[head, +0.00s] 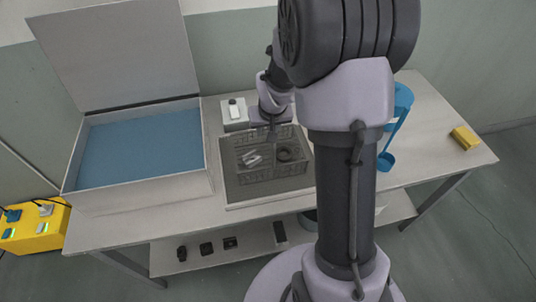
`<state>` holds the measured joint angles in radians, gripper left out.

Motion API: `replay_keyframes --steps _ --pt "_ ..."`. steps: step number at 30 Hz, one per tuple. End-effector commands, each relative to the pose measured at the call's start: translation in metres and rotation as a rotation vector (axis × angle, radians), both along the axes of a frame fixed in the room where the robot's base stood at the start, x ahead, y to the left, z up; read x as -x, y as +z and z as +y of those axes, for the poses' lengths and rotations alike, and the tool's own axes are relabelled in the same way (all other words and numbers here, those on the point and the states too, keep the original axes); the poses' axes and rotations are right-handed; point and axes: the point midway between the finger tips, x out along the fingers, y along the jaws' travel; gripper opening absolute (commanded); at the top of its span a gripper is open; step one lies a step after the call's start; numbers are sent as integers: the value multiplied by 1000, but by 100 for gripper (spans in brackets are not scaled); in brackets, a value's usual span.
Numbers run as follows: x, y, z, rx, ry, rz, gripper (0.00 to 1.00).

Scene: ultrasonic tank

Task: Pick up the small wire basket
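The small wire basket (244,174) is dark grey mesh and stands on a dark mat (236,194) in the middle of the table. A pale metal part (252,158) and a dark ring (289,153) lie in it. My gripper (272,128) is above the back edge of the basket, pointing down. It is small and partly hidden by my own arm, so I cannot tell whether its fingers are apart or touching the basket.
The open tank (208,163) with blue liquid and a raised lid (110,50) stands to the left. A small pale box (236,115) is behind the basket. A blue stand (400,105) and a yellow block (466,138) are at the right. Small dark items lie on the lower shelf (210,254).

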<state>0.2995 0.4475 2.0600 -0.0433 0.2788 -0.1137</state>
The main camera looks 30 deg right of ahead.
Motion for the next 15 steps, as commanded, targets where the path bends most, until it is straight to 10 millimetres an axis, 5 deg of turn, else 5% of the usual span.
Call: replay_keyframes --steps 13,15 --pt "0 -2 0 0 0 0 35" --pt "0 -2 0 0 0 0 21"
